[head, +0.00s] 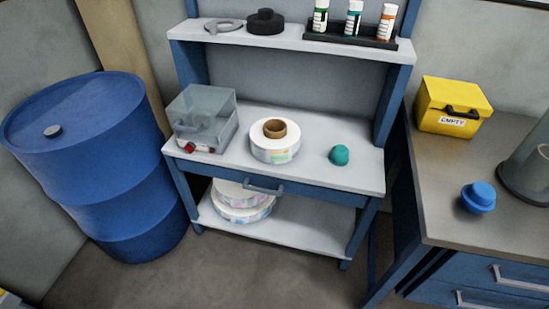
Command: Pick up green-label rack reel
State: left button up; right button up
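A black rack (340,42) on the upper shelf holds three upright white cylinders with coloured labels. The left cylinder (320,17) has a green label, the middle cylinder (353,18) a teal-green one, and the right cylinder (386,22) an orange one. The tops of the left and middle ones run close to the picture's upper edge. A large white reel (263,134) with a brown core lies flat on the bench's main surface. More large white reels (240,214) are stacked on the bottom shelf, partly hidden by the drawer front. Neither of my grippers is in view.
The upper shelf (285,41) also holds a black round part (265,22) and a grey ring-shaped part (223,26). Below stand a clear-covered box (203,117) and a teal ball (340,155). A blue barrel (88,150) stands left; a yellow box (453,105) and blue knob (478,196) sit right.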

aim_at(274, 141)
jog(key=u, duration=0.4)
jog(key=i, duration=1.6)
jog(key=z, duration=0.9)
